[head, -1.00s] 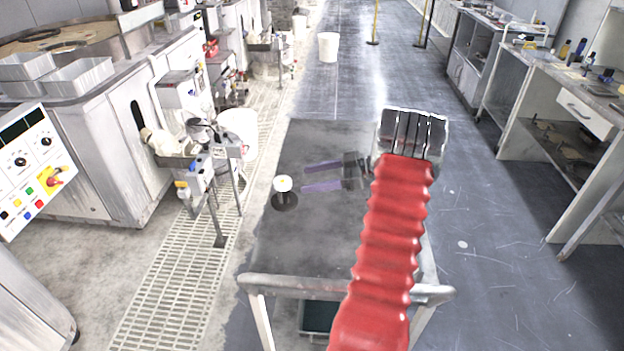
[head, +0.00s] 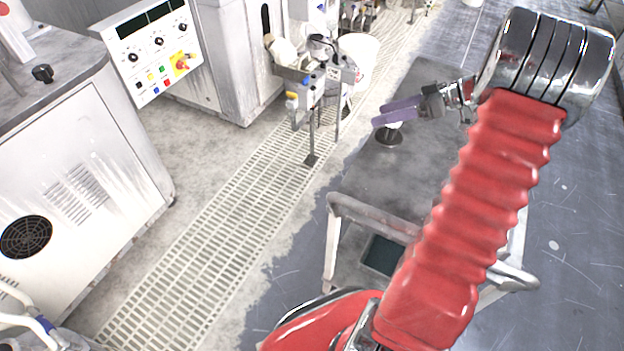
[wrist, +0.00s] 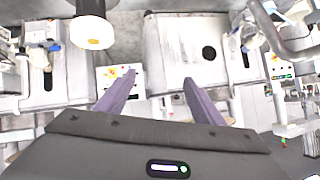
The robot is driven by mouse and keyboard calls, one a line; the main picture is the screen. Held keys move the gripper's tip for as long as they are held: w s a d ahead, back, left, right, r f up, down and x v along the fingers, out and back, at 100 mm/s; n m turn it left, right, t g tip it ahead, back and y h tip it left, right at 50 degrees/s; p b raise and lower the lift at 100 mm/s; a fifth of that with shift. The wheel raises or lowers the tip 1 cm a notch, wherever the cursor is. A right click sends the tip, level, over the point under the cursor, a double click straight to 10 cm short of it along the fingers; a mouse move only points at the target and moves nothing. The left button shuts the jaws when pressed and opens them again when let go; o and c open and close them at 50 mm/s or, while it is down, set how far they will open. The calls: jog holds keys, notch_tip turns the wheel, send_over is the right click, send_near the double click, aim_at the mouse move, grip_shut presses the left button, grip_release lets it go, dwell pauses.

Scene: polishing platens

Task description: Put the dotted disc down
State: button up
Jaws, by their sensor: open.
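The dotted disc (head: 388,138) is a dark round plate with a white knob, resting on the grey top of a metal cart (head: 400,175). In the wrist view the white knob (wrist: 92,32) with a yellow spot shows at the upper left, outside the jaws. My gripper (head: 379,115) has two purple fingers, open and apart with nothing between them. In the head view the fingers overlap the knob and partly hide it; their exact height above it is hard to tell. The wrist view also shows my open gripper (wrist: 158,88).
A machine with a control panel (head: 155,55) stands at the left. A white bucket (head: 358,60) and a small sink stand (head: 310,85) are beyond the cart's left side. A floor grating (head: 225,215) runs along the left. Bare cart top surrounds the disc.

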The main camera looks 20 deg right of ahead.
jog(key=s+a+r+m+g+h, duration=0.1)
jog(key=s+a+r+g+h, duration=0.2)
jog(key=a, duration=0.7)
jog(key=s+a+r+m+g+h, duration=0.1)
jog(key=s+a+r, duration=0.25)
jog(key=a, duration=0.65)
jog(key=s+a+r+m+t+h, duration=0.2)
jog(key=s+a+r+m+h, duration=0.1)
jog(key=s+a, duration=0.7)
jog(key=shift+s+a+r+m+h, duration=0.25)
jog(key=shift+s+m+h, duration=0.65)
jog(key=shift+s, duration=0.75)
jog(key=shift+c, duration=0.2)
